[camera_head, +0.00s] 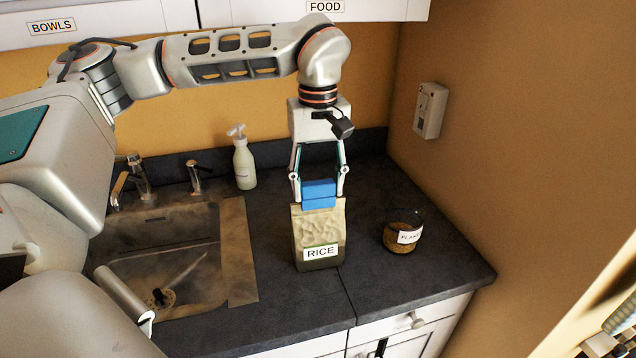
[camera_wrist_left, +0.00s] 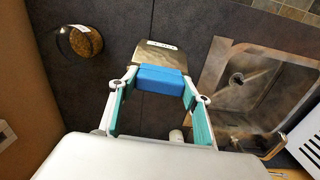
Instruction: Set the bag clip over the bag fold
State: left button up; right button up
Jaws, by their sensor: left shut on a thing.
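The bag of rice (camera_head: 319,236) stands upright on the dark counter, with a label reading RICE on its lower front. The blue bag clip (camera_head: 319,194) is at the top edge of the bag, over the fold, and appears to touch it. My left gripper (camera_head: 319,190) is above the bag, shut on the clip with one finger at each end. In the left wrist view the clip (camera_wrist_left: 161,79) lies between the fingertips, with the bag (camera_wrist_left: 160,54) just beyond it. The fold itself is hidden by the clip. My right gripper is not in view.
A glass jar labelled FLAKES (camera_head: 402,232) stands right of the bag. A sink (camera_head: 165,262) with a tap is at the left, and a soap bottle (camera_head: 243,160) stands behind it. A wall box (camera_head: 430,110) is at the right. Counter around the bag is clear.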

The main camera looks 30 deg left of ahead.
pick_arm(q)
jog(key=shift+f, duration=0.15)
jog(key=shift+f, duration=0.3)
jog(key=o, duration=0.9)
jog(key=shift+c, duration=0.2)
jog(key=shift+r, duration=0.1)
jog(key=shift+r, duration=3.45)
